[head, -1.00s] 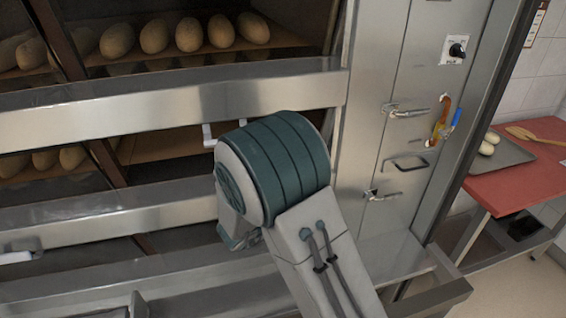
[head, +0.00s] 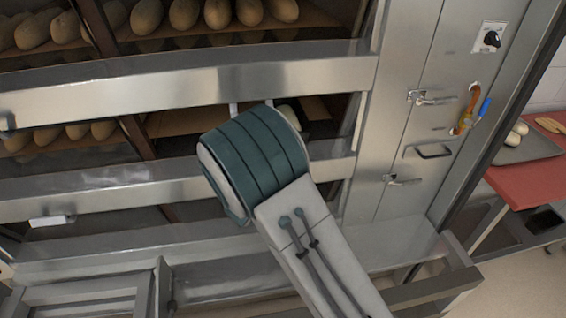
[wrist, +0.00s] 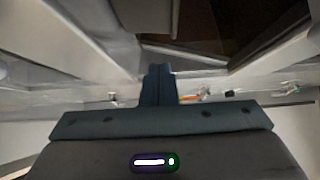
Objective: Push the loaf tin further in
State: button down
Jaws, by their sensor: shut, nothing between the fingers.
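I cannot make out the loaf tin for certain in either view. My gripper (wrist: 159,70) shows in the wrist view with its dark fingers together and nothing between them. In the head view my thick arm link hides the gripper, in front of the middle oven opening. A small pale and dark shape shows just past the link at that opening; I cannot tell what it is. The middle deck (head: 183,122) has a wooden floor, with several loaves (head: 75,133) on its left side.
A steel bar (head: 180,88) runs above the middle opening and another (head: 100,180) below it. The upper deck holds several loaves (head: 185,14). Door latches (head: 432,99) and a knob (head: 491,39) are on the right panel. A red-topped table (head: 530,183) with a tray stands at right.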

jog(key=shift+w+p, duration=1.05)
jog(key=shift+w, duration=1.9)
